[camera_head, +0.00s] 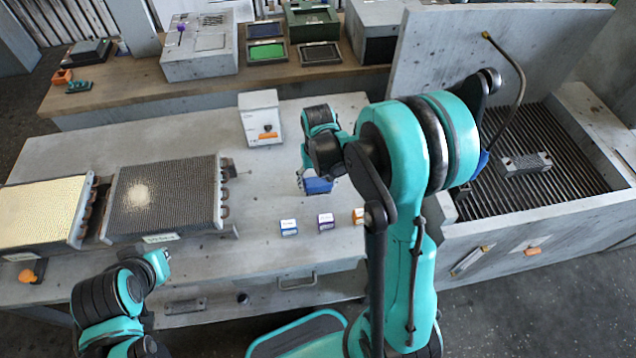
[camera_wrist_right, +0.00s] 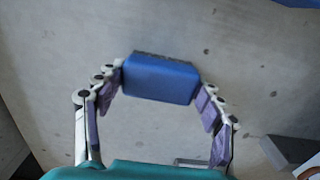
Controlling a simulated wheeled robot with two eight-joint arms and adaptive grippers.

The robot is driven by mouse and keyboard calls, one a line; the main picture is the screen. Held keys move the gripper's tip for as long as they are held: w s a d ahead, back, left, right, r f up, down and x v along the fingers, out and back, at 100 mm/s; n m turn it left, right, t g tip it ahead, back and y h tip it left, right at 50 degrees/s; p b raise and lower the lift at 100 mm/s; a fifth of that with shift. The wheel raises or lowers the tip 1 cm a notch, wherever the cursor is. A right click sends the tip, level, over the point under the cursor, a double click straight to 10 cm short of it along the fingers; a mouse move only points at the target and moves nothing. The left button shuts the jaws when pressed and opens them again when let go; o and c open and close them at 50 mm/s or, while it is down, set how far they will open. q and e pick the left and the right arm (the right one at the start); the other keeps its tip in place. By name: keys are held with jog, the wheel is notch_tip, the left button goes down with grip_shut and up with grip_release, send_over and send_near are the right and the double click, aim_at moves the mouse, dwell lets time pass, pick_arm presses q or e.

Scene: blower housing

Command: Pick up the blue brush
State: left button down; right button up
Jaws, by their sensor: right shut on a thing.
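The blue brush (camera_head: 318,186) is in my right gripper (camera_head: 314,180), over the middle of the grey workbench. In the right wrist view the brush (camera_wrist_right: 160,80) is a blue block with a dark strip along its far edge. The fingertips of my right gripper (camera_wrist_right: 160,88) press on its two short ends. I cannot tell how far it is above the bench top. My left arm's end (camera_head: 152,268) is at the lower left, by the bench's front edge; its fingers cannot be made out.
Several small boxes (camera_head: 289,227) stand in front of the brush. Two finned panels (camera_head: 165,195) lie on the left of the bench (camera_head: 265,180). A grey box with an orange knob (camera_head: 261,117) stands behind. A slatted open housing (camera_head: 560,150) is at the right.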

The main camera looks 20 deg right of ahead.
aim_at(319, 181)
notch_tip(319, 181, up, 5)
jog(key=shift+f+p, duration=0.2)
jog(key=shift+p, duration=0.65)
jog(key=s+d+r+p, duration=0.1)
jog(key=s+d+r, duration=0.1)
jog(key=d, duration=0.3)
jog(key=s+d+r+p, duration=0.1)
jog(key=s+d+r, duration=0.1)
jog(key=d+r, duration=0.2)
jog(key=shift+d+r, duration=0.15)
jog(key=shift+d, duration=0.75)
jog(key=shift+s, duration=0.1)
jog(key=o, duration=0.5)
jog(key=c, duration=0.3)
jog(key=shift+s, duration=0.1)
